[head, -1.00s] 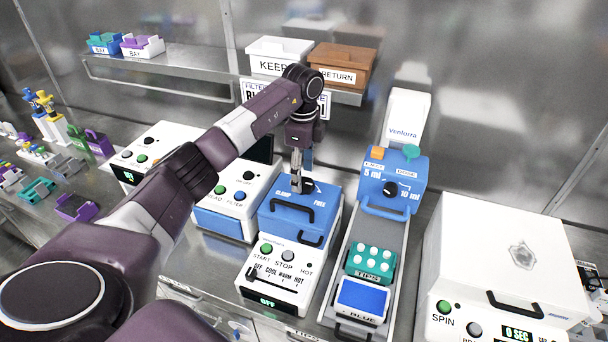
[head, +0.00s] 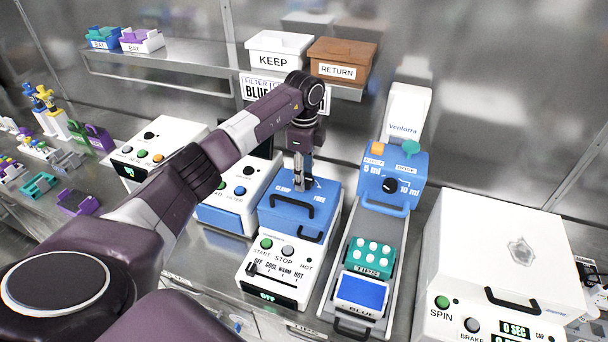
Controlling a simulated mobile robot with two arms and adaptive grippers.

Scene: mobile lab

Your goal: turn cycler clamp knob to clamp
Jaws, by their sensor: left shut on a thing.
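The cycler (head: 262,272) is a white box with a blue lid (head: 325,205) and a black handle, in the middle of the head view. The lid top carries the words CLAMP on the left and FREE on the right. The dark clamp knob (head: 307,184) sits between these words, mostly hidden behind my left gripper. My left gripper (head: 299,186) points straight down from above and is shut on the knob. The direction of the knob's pointer cannot be seen. My right gripper is not in view.
A blue-topped dispenser (head: 408,180) and a teal tips rack (head: 370,256) stand just right of the cycler. A white device with a blue front (head: 222,219) is close on the left. A large white spinner (head: 490,250) fills the right. A shelf with KEEP (head: 278,45) and RETURN (head: 352,52) bins is behind.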

